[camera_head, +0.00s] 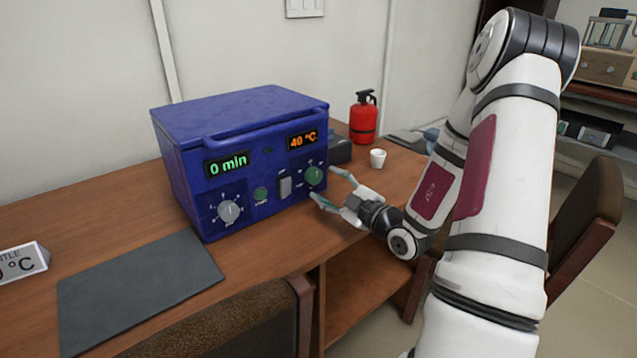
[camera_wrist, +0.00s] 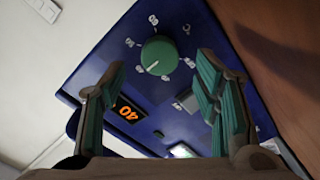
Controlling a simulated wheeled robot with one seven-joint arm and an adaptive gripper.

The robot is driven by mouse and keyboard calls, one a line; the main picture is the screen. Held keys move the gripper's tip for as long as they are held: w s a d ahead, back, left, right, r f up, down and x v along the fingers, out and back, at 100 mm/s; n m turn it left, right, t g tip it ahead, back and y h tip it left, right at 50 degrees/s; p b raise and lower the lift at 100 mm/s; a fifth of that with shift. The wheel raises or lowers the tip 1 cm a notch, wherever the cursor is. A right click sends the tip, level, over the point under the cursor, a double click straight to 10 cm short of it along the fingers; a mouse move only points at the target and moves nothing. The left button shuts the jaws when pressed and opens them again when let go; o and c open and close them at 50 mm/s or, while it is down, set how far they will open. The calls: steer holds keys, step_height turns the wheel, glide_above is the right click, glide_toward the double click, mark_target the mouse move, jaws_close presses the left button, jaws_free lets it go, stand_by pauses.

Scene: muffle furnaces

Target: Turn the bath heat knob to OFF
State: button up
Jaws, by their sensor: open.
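The blue bath box (camera_head: 250,160) stands on the wooden desk, with a green "0 min" display and an orange "40 °C" display. The green heat knob (camera_head: 314,175) is on the right of its front, below the orange display. In the wrist view the green knob (camera_wrist: 159,55) shows a pale pointer line and is ringed by white marks too small to read surely. In the wrist view the open fingers (camera_wrist: 160,85) lie to either side, apart from the knob.
A grey-white knob (camera_head: 229,211), a small green button (camera_head: 261,193) and a grey switch (camera_head: 285,187) are on the same panel. A white cup (camera_head: 377,158) and a red extinguisher (camera_head: 364,118) stand right of the box. A dark mat (camera_head: 140,290) and chairs lie in front.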

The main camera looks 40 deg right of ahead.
mark_target(317, 178)
steer(key=shift+w+a+b, duration=0.1)
steer(key=shift+w+b, duration=0.25)
steer(key=shift+w, duration=1.9)
steer(key=c, duration=1.1)
